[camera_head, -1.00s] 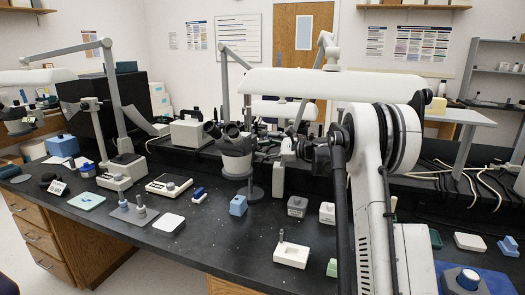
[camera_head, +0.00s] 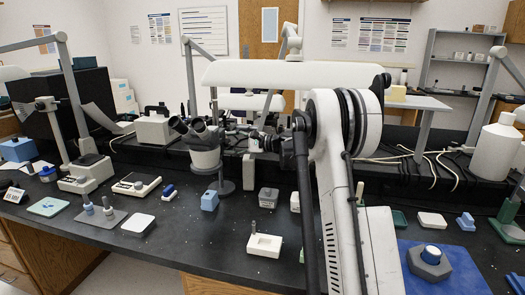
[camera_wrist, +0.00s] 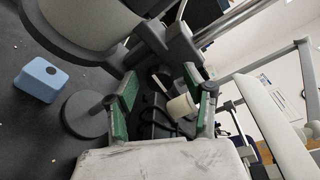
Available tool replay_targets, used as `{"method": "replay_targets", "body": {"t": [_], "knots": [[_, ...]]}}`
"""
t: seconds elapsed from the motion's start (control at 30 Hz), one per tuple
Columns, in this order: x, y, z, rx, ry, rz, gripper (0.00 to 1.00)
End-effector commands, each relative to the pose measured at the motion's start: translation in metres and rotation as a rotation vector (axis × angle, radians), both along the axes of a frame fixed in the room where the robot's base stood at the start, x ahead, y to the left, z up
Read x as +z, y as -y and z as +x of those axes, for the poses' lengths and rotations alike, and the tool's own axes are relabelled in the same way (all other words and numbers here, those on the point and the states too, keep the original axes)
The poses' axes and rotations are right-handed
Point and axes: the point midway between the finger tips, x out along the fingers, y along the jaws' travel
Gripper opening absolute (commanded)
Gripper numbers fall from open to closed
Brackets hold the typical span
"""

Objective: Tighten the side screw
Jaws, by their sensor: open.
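No part clearly readable as the side screw can be picked out. A microscope (camera_head: 205,157) with twin eyepieces stands on a round-based post at the middle of the bench. Its dark round base shows in the wrist view (camera_wrist: 84,115). My gripper (camera_wrist: 160,75) is open, its green-padded fingers apart. It points at the dark joints and bars beside the microscope. A small pale cylinder (camera_wrist: 181,106) shows between the fingers in the picture; whether it lies between them in depth I cannot tell. In the head view my arm reaches to the microscope's right, and the fingers are not clear there.
A light blue block (camera_wrist: 41,82) stands near the microscope base. A white block (camera_head: 264,245) with a small post is at the front edge. A grey plate (camera_head: 118,216) with two pins lies left. A blue mat (camera_head: 468,262) with a knobbed grey base lies right. Cables run behind.

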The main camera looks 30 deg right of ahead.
Motion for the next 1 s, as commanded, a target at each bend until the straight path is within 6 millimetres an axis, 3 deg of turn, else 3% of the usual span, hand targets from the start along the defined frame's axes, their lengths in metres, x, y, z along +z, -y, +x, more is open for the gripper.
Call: {"method": "replay_targets", "body": {"t": [1.0], "knots": [[-0.0044,-0.0012,-0.0008,-0.001,0.649,-0.707,0.46]]}}
